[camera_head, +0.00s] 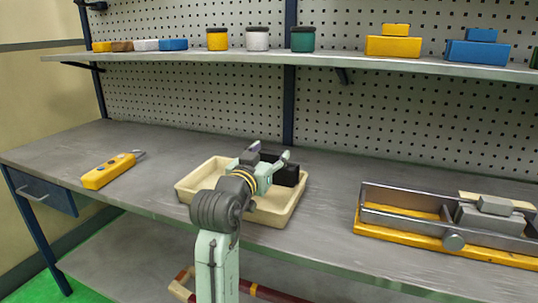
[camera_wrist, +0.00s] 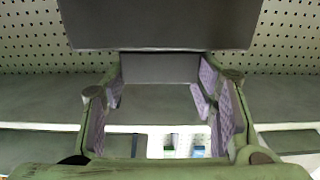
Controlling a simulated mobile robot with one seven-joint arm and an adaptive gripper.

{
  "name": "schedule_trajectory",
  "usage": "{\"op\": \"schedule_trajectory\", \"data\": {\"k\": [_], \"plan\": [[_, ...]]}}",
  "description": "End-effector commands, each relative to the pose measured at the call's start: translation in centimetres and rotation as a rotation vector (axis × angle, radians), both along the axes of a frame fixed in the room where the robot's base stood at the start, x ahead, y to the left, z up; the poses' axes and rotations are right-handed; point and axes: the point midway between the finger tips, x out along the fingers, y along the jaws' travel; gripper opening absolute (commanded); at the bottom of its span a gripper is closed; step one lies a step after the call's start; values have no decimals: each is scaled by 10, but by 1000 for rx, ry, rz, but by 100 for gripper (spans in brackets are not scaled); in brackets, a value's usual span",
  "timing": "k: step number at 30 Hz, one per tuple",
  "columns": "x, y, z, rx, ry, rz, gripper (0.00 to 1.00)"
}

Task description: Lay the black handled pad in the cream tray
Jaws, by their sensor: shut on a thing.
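The black handled pad (camera_head: 288,174) shows behind my gripper (camera_head: 269,157) in the head view, over the back right part of the cream tray (camera_head: 276,214). In the wrist view the pad is a wide dark block (camera_wrist: 160,22), with a grey handle part (camera_wrist: 160,68) between the two finger pads of my gripper (camera_wrist: 160,85). My gripper is shut on the pad. My arm hides much of the tray, and I cannot tell whether the pad touches its floor.
A yellow tool (camera_head: 108,170) lies left of the tray on the grey bench (camera_head: 150,145). A metal and yellow fixture (camera_head: 450,228) stands to the right. A shelf (camera_head: 340,68) with jars and small boxes runs above the bench at the back.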

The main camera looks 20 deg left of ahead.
Motion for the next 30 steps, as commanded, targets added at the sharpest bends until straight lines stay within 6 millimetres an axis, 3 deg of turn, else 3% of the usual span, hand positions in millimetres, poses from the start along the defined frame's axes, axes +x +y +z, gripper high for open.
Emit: {"op": "schedule_trajectory", "data": {"k": [17, 18, 26, 30], "plan": [[0, 0, -11, 1, -3, 0, 8], [0, 0, -12, 0, 0, 0, 55], [0, -1, -12, 0, 0, -1, 73], [0, -1, -11, 1, 0, -1, 73]]}}
